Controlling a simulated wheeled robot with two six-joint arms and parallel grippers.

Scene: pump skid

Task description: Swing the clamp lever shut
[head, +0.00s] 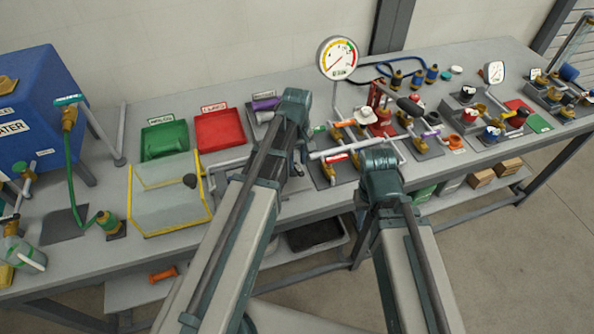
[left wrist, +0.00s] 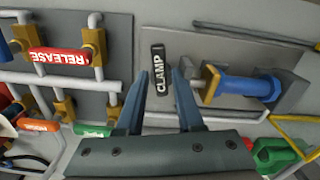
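A black piece marked CLAMP (left wrist: 159,73) stands upright in the left wrist view, against a grey plate. My left gripper (left wrist: 160,82) is open, with one finger on each side of this piece. I see a gap beside it and cannot tell whether either finger touches it. Right of it is a blue cylinder (left wrist: 245,87) with a brass-coloured end and a grey block. In the head view my left wrist hides most of this spot. My right arm ends over the bench's front edge, and its gripper is hidden behind the wrist.
A red RELEASE handle (left wrist: 59,61) sits on pipes left of the clamp piece. A dark bar (left wrist: 250,34) crosses above the blue cylinder. Green (head: 164,140) and red (head: 219,129) trays and a clear yellow-edged box (head: 168,205) stand left. A gauge (head: 337,58) rises behind.

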